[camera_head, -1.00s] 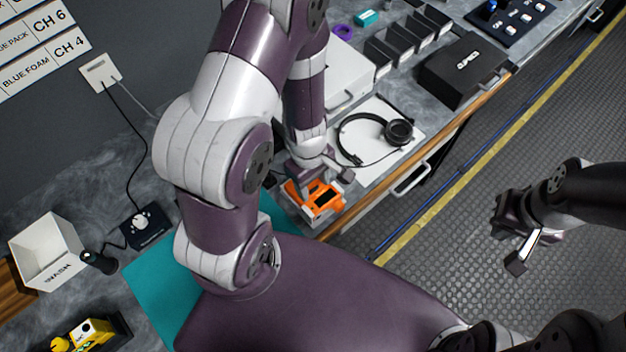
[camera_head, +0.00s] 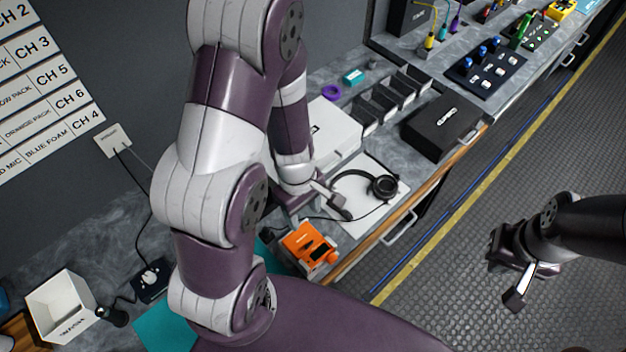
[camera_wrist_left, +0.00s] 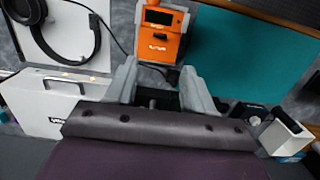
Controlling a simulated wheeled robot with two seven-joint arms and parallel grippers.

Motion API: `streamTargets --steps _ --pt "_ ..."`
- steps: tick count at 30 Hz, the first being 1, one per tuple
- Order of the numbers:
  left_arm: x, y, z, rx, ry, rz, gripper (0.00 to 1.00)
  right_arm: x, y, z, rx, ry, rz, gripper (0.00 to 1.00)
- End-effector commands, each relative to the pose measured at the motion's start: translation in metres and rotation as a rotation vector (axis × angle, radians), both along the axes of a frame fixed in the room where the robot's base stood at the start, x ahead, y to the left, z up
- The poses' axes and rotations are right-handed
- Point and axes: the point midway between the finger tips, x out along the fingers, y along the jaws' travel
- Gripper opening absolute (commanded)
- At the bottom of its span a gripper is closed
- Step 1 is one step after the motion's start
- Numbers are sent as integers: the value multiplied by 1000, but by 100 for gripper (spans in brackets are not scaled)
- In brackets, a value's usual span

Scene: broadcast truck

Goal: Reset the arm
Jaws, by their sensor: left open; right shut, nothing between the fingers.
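My left arm comes down from the top of the head view. Its gripper (camera_head: 318,212) is open and empty, just behind an orange pack (camera_head: 309,247) at the front edge of the counter. In the left wrist view the two grey fingers (camera_wrist_left: 158,82) stand apart, and the orange pack (camera_wrist_left: 162,44) sits beyond their tips, clear of them. My right gripper (camera_head: 507,268) is shut and empty, out over the aisle floor at the right.
Headphones (camera_head: 366,187) lie on a white board beside the left gripper. A black case (camera_head: 443,126), a divided black rack (camera_head: 392,100) and a white bin (camera_head: 62,306) stand on the counter. A teal mat (camera_head: 168,327) shows partly behind my arm. The aisle floor (camera_head: 440,285) is clear.

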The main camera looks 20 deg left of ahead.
Motion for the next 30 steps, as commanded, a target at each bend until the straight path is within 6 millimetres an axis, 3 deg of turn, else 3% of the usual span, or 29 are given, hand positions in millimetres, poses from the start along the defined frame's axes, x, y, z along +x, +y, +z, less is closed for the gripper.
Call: streamTargets --steps 8,10,13,15,18,30 --pt "-2 -1 0 -8 3 -69 53 0 0 0 0 0 0 0" --pt "-14 -2 5 -31 18 -344 53 0 0 -2 0 -1 0 0" --pt "-14 -1 13 3 -67 -929 53 0 0 -42 0 0 0 0" --pt "-9 0 24 69 -127 -1145 53 0 0 -59 0 1 0 0" --pt "0 -3 36 129 -198 -1200 53 0 0 -69 0 1 0 0" --pt "0 -3 37 129 -200 -1201 53 0 0 -69 0 1 0 0"
